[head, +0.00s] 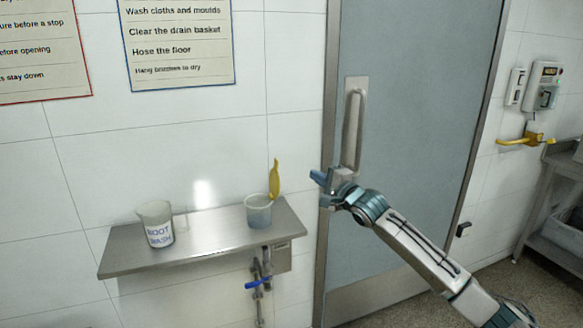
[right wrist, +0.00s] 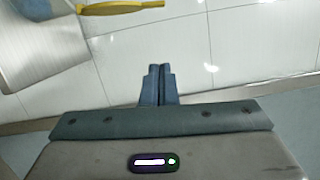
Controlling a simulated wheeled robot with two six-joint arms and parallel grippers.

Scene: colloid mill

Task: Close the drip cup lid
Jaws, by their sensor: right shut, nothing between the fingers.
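The drip cup (head: 258,212) is a small translucent cup with greyish contents, upright near the right end of the steel wall shelf. Its yellow lid (head: 274,180) stands up, open, at the cup's rim. My right gripper (head: 318,177) is to the right of the cup and lid, in front of the door frame, apart from both. Its blue fingers (right wrist: 160,72) are together and empty. In the right wrist view the yellow lid (right wrist: 122,8) shows at the top left, beyond the fingertips. My left gripper is not in view.
Pipes with a blue-handled valve (head: 258,284) are below. A grey door (head: 408,110) with a long handle (head: 352,132) is behind my right arm. The shelf between jug and cup is clear.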

